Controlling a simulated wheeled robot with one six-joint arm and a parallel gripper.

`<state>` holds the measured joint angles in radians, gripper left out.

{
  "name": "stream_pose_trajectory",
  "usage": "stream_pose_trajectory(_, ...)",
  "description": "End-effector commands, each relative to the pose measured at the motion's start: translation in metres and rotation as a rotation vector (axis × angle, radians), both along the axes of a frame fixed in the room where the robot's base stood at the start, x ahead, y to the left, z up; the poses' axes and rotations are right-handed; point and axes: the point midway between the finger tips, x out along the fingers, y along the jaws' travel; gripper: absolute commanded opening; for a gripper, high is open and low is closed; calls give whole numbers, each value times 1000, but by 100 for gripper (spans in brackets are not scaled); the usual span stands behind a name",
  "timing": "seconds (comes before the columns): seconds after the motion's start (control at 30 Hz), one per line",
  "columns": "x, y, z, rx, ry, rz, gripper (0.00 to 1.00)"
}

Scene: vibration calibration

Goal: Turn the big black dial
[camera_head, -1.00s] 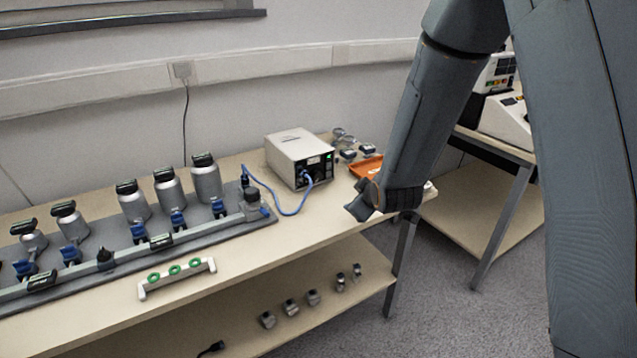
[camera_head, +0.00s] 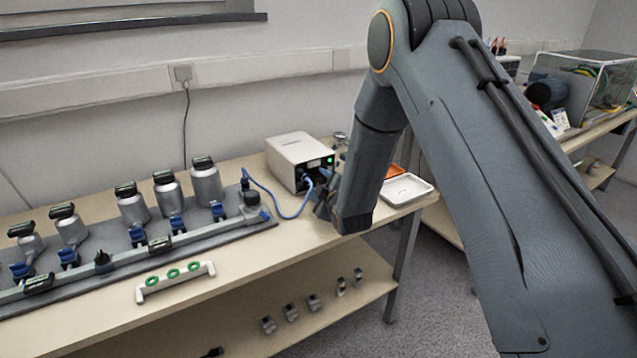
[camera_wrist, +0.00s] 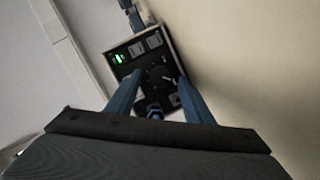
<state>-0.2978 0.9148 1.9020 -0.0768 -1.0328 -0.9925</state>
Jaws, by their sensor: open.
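The big black dial (camera_wrist: 161,76) appears as a dark round shape on the black front panel of a pale box (camera_head: 297,149). In the wrist view it lies between my two blue fingertips, some way beyond them; its outline is hard to make out against the dark panel. My gripper (camera_wrist: 159,79) is open and empty, pointing at the panel. In the head view my gripper (camera_head: 324,197) is just in front of the box's front right, and I cannot make out the dial there.
A blue cable (camera_head: 268,192) plugs into the panel beside my gripper. A white tray (camera_head: 407,189) lies on the bench to the right, by an orange tray (camera_head: 396,171). A white rack (camera_head: 176,281) holds green rings.

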Motion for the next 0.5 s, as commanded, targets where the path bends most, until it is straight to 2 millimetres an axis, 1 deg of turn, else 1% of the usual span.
stream_pose_trajectory(0.1, 6, 2, -1, 0, 0, 0, 47)
stream_pose_trajectory(0.37, 8, 3, -2, 1, 0, 0, 47)
stream_pose_trajectory(0.4, 8, 3, -2, 1, 0, 0, 44)
stream_pose_trajectory(0.47, 8, 3, -2, 1, 0, 0, 34)
stream_pose_trajectory(0.5, 8, 3, -2, 1, 0, 0, 27)
